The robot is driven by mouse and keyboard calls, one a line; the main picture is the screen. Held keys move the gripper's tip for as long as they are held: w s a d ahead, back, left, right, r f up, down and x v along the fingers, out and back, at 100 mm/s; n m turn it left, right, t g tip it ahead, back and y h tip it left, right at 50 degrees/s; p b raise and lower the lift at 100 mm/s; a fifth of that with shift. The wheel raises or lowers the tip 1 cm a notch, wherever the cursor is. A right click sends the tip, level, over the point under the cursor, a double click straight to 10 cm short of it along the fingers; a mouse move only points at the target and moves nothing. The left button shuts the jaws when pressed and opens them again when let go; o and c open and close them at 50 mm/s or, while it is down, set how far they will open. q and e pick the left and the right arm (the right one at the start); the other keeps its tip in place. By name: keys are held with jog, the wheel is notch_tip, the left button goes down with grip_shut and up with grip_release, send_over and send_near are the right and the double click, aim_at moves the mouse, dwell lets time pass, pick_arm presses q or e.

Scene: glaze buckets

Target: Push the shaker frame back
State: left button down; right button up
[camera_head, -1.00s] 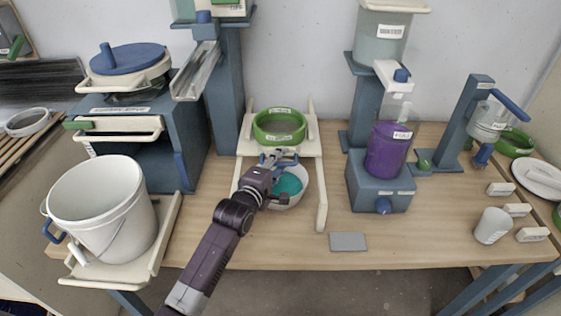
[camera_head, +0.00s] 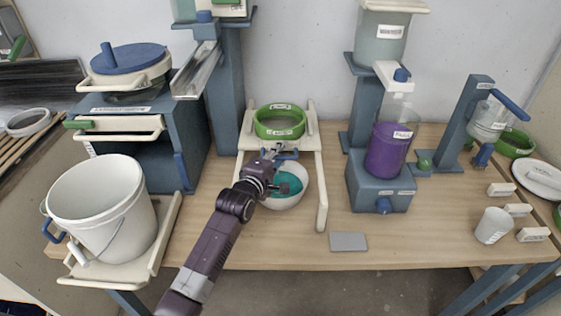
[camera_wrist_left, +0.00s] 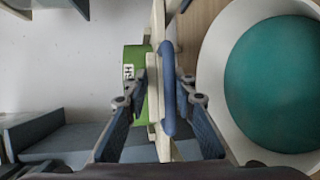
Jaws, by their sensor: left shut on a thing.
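The shaker frame (camera_head: 309,143) is a cream slide between two cream rails at the middle back of the table. A green-rimmed sieve (camera_head: 280,133) sits on it. Its blue handle (camera_head: 289,155) is at the front edge. My left gripper (camera_head: 271,158) is shut on this handle, partly hiding it. In the left wrist view the handle (camera_wrist_left: 168,90) stands between the fingers (camera_wrist_left: 161,90). The green sieve rim (camera_wrist_left: 134,58) is just beyond. A white bowl (camera_head: 303,187) with teal glaze is below and in front of the frame. My right gripper is not in view.
A white bucket (camera_head: 102,210) stands on a cream shelf at the left. A blue stand with a purple glaze container (camera_head: 388,150) is to the right. A grey plate (camera_head: 348,241) lies near the front edge. A blue column (camera_head: 226,100) rises behind left.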

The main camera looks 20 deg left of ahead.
pick_arm(q)
jog(key=w+b, duration=0.1)
jog(key=w, duration=0.1)
jog(key=w+a+f, duration=0.1)
jog(key=w, duration=0.1)
jog(key=w+f+b, duration=0.1)
jog(key=w, duration=0.1)
jog(key=shift+w+a+b, duration=0.3)
jog(key=shift+w+r, duration=0.15)
jog(key=shift+w, duration=0.15)
jog(key=c, duration=2)
grip_release()
jog(key=shift+w+a, duration=0.1)
jog(key=shift+v, duration=0.8)
jog(key=v, duration=0.7)
jog(key=r+v, duration=0.1)
jog(key=v, duration=0.2)
jog(key=shift+a+r, duration=0.1)
jog(key=shift+a, duration=0.05)
jog(key=shift+c, duration=0.2)
